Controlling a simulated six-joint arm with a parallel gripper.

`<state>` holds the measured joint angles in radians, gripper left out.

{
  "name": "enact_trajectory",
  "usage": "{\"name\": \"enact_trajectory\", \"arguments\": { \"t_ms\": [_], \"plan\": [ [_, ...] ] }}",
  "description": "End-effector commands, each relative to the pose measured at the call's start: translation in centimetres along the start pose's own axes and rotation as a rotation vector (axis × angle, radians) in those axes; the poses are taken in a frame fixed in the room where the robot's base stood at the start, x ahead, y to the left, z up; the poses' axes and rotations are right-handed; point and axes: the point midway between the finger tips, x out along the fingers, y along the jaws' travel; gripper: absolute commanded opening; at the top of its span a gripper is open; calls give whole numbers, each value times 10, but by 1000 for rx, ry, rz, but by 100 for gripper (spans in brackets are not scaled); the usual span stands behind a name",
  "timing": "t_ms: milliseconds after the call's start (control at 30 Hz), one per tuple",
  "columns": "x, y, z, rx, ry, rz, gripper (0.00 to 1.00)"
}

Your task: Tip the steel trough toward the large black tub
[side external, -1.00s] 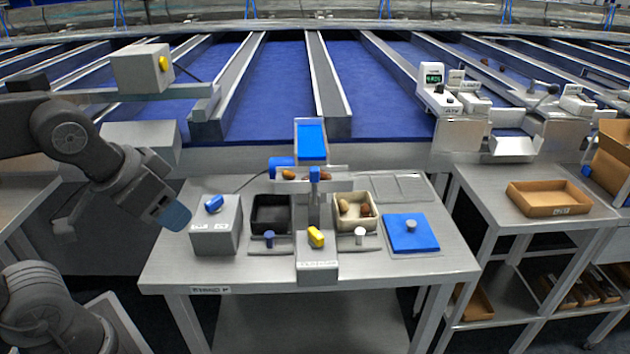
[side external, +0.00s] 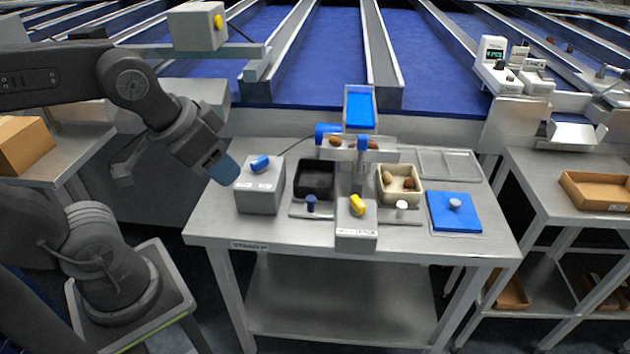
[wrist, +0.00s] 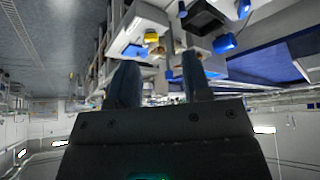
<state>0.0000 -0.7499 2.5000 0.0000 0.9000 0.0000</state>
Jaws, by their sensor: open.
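The steel trough (side external: 388,156) lies across the middle of the table below a blue chute (side external: 360,108), with a few brown dates in it. It looks about level. The black tub (side external: 315,193) stands in front of the trough's left end and looks empty. A cream tub (side external: 412,198) with several dates stands in front of its right end. My gripper (side external: 224,171) hangs left of the grey box with a blue knob (side external: 259,164), apart from the trough and tubs. In the wrist view my two fingers (wrist: 160,82) are spread with nothing between them.
A grey box with a yellow knob (side external: 357,204) stands at the table's front middle. A blue pad with a grey knob (side external: 455,203) lies at the right. A blue-capped post (side external: 363,143) rises by the trough. A cardboard tray (side external: 598,190) sits on the right bench.

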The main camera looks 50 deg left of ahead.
Motion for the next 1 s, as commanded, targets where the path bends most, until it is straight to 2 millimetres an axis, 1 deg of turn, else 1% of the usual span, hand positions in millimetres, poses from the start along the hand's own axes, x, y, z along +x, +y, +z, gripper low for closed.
{"name": "enact_trajectory", "arguments": {
  "t_ms": [67, 100, 167, 267, 367, 400, 467, 500, 633, 733, 800, 900, 1000],
  "plan": [
    [0, 0, 0, 0, 0, 0, 45],
    [0, 0, 0, 0, 0, 0, 48],
    [-1, 0, -2, 4, -2, 0, 49],
    [-5, 0, -16, 29, -20, 1, 49],
    [-12, 1, -46, 89, -59, 4, 49],
    [-15, 1, -62, 121, -79, 7, 49],
    [-17, 2, -87, 174, -114, 12, 49],
    [-18, 2, -104, 211, -137, 17, 49],
    [-13, 4, -156, 327, -210, 38, 49],
    [-3, 5, -194, 417, -265, 59, 49],
    [8, 6, -217, 479, -302, 77, 49],
    [27, 8, -247, 566, -355, 107, 49],
    [47, 10, -270, 643, -400, 137, 49]
  ]
}}
